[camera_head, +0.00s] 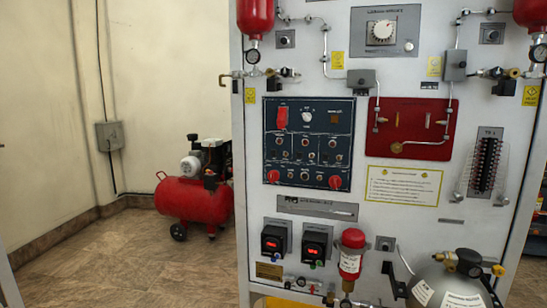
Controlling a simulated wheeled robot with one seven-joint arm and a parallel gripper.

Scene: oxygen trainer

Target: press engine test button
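A white upright trainer panel (400,217) fills the middle and right of the head view. On its left half is a dark blue control panel (324,132) with knobs and switches in rows. A red guarded switch (281,118) is at its upper left, a white rotary knob (307,117) at its top middle, and a small brownish square (334,118) to the right. Two red knobs, left (273,176) and right (335,182), are along its bottom. The labels are too small to read, so I cannot tell which control is the engine test button. My gripper is not in view.
A red plate with piping (410,113) is right of the blue panel. Two small display units (274,242) (316,246), a red cylinder (351,257) and a large grey tank (440,280) are below. A red compressor (190,199) stands left on open tiled floor (110,260).

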